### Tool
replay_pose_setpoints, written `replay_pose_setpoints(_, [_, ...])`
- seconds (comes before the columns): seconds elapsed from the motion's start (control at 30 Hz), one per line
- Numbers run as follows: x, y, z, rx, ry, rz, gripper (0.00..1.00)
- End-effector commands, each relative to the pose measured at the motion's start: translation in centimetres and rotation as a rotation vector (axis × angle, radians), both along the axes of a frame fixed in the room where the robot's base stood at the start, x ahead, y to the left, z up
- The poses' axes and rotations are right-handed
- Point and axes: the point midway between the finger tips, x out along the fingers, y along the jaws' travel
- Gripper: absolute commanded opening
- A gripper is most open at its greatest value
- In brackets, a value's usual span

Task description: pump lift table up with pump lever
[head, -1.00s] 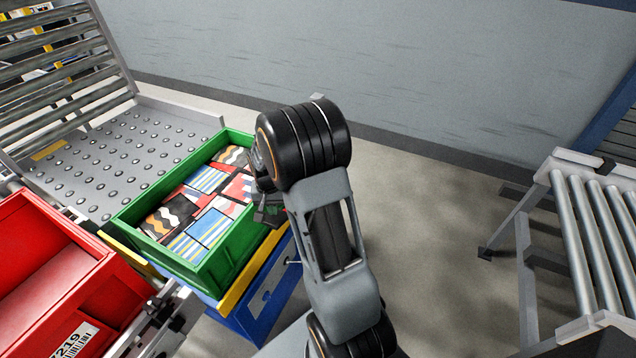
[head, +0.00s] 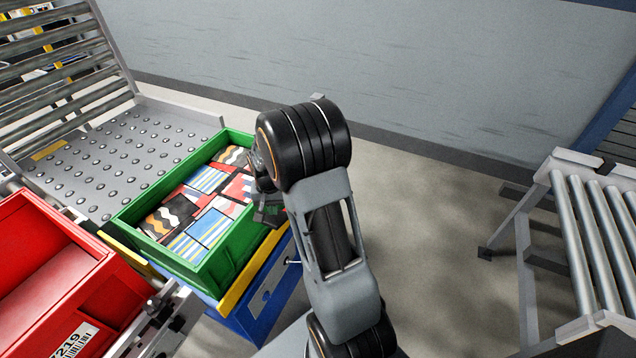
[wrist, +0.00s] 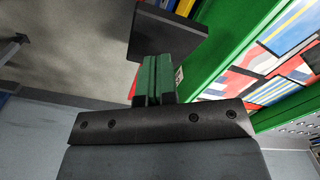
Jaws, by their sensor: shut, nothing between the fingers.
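The lift table (head: 256,312) is blue with a yellow edge and stands left of my arm, with a green crate (head: 222,272) on top. My gripper (wrist: 157,75) shows in the wrist view with its green fingers together and nothing between them. A black block (wrist: 168,34) lies just beyond the fingertips; I cannot tell whether they touch it or whether it belongs to the pump lever. In the head view my arm's wrist hides most of the gripper, by the crate's right side. A thin pale rod (head: 292,262) sticks out from the table's right side.
The crate holds several patterned boxes (head: 208,228). A red bin (head: 50,270) stands at the left, near a ball-studded conveyor plate (head: 120,160). A roller conveyor (head: 590,240) stands at the right. The floor (head: 440,220) between is clear, with a grey wall behind.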

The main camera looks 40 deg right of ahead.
Motion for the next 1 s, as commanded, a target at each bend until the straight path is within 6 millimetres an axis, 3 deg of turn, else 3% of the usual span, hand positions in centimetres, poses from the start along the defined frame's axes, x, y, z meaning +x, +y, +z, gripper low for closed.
replay_pose_setpoints(0.27, [0.0,0.0,-0.7,0.001,0.001,0.000,0.00])
replay_pose_setpoints(1.0, [-0.1,-0.2,-12.9,-0.002,0.001,-0.002,0.00])
